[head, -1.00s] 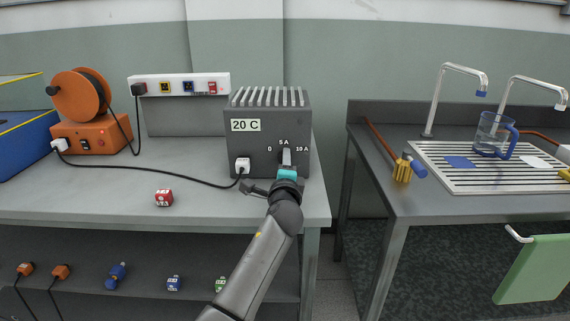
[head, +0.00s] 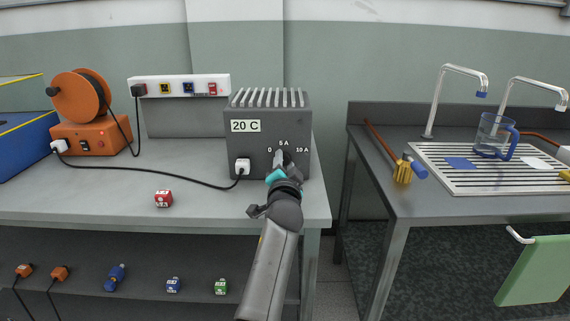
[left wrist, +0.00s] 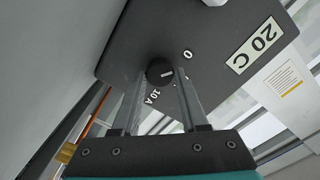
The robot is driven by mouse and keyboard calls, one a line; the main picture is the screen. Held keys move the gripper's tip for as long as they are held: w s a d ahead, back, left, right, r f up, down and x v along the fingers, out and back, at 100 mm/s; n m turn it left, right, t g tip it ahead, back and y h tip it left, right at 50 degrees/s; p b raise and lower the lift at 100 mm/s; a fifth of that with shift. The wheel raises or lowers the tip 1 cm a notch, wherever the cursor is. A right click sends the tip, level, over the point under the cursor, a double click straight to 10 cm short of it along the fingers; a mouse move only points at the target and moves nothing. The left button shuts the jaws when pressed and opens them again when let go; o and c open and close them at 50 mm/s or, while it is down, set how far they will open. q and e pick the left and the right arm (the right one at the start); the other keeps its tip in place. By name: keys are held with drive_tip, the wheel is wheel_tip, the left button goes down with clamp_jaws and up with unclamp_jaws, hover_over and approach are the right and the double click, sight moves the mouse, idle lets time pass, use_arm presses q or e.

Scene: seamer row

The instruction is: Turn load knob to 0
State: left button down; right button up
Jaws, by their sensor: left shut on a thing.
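The load knob (left wrist: 160,72) is a small round black knob with a white pointer mark, on the front of a dark grey load box (head: 240,149) labelled 20 C. In the left wrist view the mark points right, between the 0 label (left wrist: 187,54) and where one finger covers the panel. The 10 A label (left wrist: 152,97) shows lower left. My left gripper (head: 282,163) is shut on the knob, one finger on each side, and hides most of it in the head view. It is turned leftward, with a teal part behind the fingers. My right gripper is not in view.
A white plug (head: 242,166) with a black cable sits in the box's front, left of my gripper. A sink bench (head: 400,205) stands right, across a gap.

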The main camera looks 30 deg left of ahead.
use_arm(q)
drive_tip(key=shift+n, duration=0.6)
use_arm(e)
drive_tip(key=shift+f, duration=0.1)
use_arm(q)
drive_tip(key=shift+c, duration=2.1)
unclamp_jaws()
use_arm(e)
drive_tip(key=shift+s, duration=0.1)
